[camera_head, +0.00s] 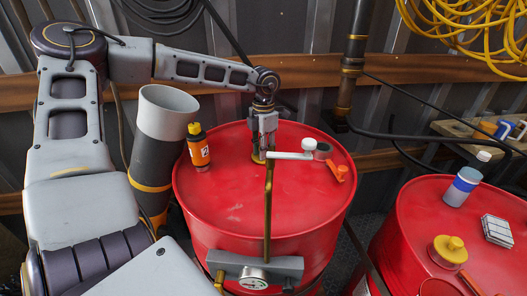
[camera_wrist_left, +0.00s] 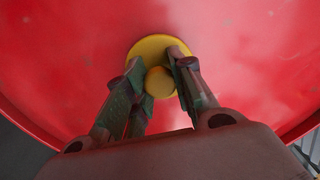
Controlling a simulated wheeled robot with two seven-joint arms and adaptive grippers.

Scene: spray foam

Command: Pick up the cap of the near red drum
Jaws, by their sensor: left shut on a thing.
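A red drum (camera_head: 235,205) stands in the middle of the head view and fills most of the left wrist view (camera_wrist_left: 235,60). A round yellow cap (camera_wrist_left: 150,47) sits on its top. My left gripper (camera_head: 264,150) reaches down to it from above, with its fingers (camera_wrist_left: 158,85) closed around the cap's raised knob. The cap appears still on the drum top. In the head view the gripper hides most of it. A second red drum (camera_head: 410,225) at the right carries another yellow cap (camera_head: 449,249). My right gripper is not in view.
An orange and black bottle (camera_head: 198,147) stands left of the gripper. A brass rod (camera_head: 268,205) with a white-ended lever (camera_head: 295,155) rises close in front. A gauge (camera_head: 254,277) is below. An orange tool (camera_head: 337,171) lies at the right. A grey tube (camera_head: 158,140) stands beside the drum.

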